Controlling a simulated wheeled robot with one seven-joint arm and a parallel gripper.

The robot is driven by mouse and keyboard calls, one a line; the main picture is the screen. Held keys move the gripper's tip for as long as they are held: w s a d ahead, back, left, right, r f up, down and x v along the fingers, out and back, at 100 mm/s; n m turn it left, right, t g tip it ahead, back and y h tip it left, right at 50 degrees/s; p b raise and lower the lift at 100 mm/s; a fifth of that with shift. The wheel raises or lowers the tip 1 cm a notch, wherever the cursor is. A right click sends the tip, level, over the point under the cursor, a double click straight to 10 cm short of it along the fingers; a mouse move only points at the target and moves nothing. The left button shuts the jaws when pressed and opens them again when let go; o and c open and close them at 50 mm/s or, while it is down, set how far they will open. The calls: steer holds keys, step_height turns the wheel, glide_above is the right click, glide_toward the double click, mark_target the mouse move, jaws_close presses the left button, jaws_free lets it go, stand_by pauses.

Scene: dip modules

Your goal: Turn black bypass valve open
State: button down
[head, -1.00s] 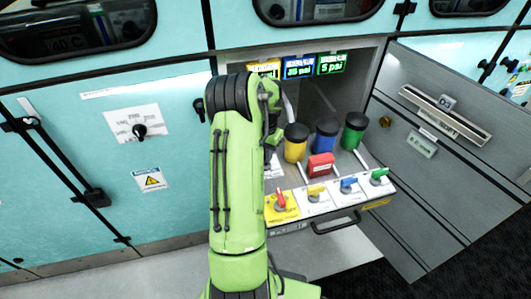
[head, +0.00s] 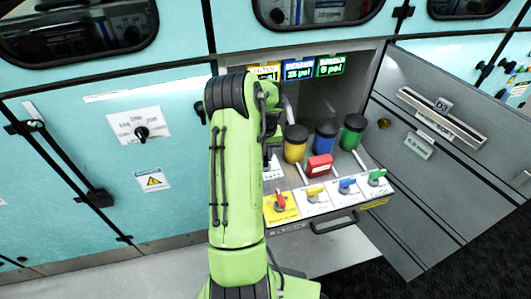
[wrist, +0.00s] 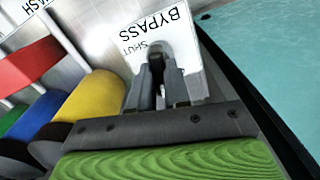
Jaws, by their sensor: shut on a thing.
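The black bypass valve (wrist: 157,50) shows at the top middle of the wrist view, on a white label (wrist: 186,28) reading BYPASS and SHUT. My gripper (wrist: 160,78) has its two dark fingers around the valve's handle and is shut on it. The fingers cover much of the handle, so its exact angle is hard to tell. In the head view my green arm hides the valve and most of the gripper. Part of a white label (head: 273,170) shows just right of the arm.
Yellow (head: 295,145), blue (head: 325,138) and green (head: 353,134) black-capped canisters and a red block (head: 319,166) stand close by. Several coloured valves line the drawer front, with a red one (head: 281,203) near my arm. An open grey door (head: 400,190) stands at right.

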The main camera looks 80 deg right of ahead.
steer(key=shift+n, duration=1.1)
steer(key=c, duration=1.1)
jaws_free()
steer(key=shift+r, duration=0.1)
step_height(320, 180, up, 16)
steer(key=p, duration=0.5)
steer(key=shift+f, duration=0.2)
